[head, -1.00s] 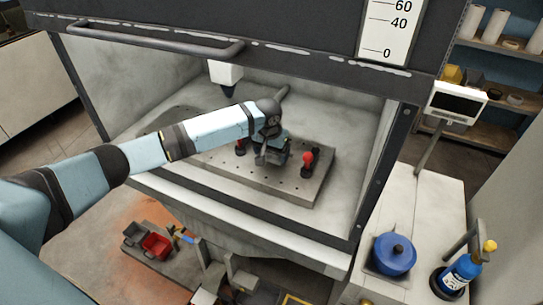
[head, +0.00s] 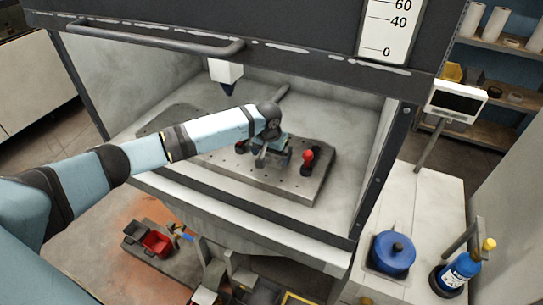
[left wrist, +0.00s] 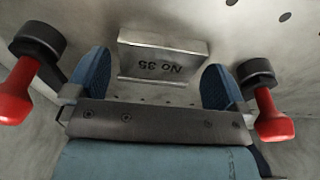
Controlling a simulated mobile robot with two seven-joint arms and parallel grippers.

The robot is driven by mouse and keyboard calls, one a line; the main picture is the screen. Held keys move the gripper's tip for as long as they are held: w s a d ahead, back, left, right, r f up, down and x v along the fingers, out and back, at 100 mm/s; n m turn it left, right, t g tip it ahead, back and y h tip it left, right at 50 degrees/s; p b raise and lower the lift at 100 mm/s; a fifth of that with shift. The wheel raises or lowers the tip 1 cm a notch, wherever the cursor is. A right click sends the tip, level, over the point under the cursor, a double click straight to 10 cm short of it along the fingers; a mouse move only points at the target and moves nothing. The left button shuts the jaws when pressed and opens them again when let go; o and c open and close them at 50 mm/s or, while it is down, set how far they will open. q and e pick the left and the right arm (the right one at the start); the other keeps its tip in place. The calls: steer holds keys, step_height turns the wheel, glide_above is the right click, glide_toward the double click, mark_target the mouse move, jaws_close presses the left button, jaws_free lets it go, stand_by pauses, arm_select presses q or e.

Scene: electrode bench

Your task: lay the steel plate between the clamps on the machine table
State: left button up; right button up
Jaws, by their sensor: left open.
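The steel plate (left wrist: 163,58), a grey block marked "No 35", shows in the left wrist view just beyond the fingertips. It appears to rest on the machine table (head: 302,190) between two clamps with red handles, the left one (left wrist: 16,92) and the right one (left wrist: 273,115). My left gripper (left wrist: 153,88) is open, its blue pads apart on either side of the plate's near edge; I see no contact. In the head view my left gripper (head: 270,152) is low over the table, hiding the plate, and one red clamp (head: 308,157) stands to its right. My right gripper is out of view.
The machine's walls and front sill (head: 250,222) enclose the table. A white spindle head (head: 225,72) hangs behind my arm. A blue pot (head: 393,253) and blue bottle (head: 461,270) stand on the right counter. Red (head: 157,244) and grey bins lie below left.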

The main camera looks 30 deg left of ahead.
mark_target(269, 162)
arm_select(q)
step_height(269, 162, up, 11)
steer(key=s+b, duration=0.1)
steer(key=shift+s, duration=0.35)
steer(key=s+d+f+m+h, duration=0.1)
steer(key=s+d+f+m, duration=0.1)
steer(key=s+d+f, duration=0.55)
steer(key=s+d+f+m+h, duration=0.15)
steer(key=s+d+f, duration=0.3)
steer(key=s, duration=0.55)
steer(key=s+a+r+t+y, duration=0.1)
steer(key=s+a, duration=0.2)
steer(key=s, duration=0.7)
steer(key=s+a+t+y, duration=0.1)
steer(key=s+a, duration=0.2)
steer(key=s, duration=0.7)
steer(key=w+d+f+t+h, duration=0.1)
steer(key=w+d+f+t, duration=0.1)
steer(key=f, duration=0.4)
steer(key=w+d+f+t+h, duration=0.1)
steer(key=w+d+f+t, duration=0.2)
steer(key=f, duration=0.4)
steer(key=shift+w+d+f+t+h, duration=0.3)
steer(key=shift+d+t, duration=0.4)
steer(key=shift+t, duration=0.4)
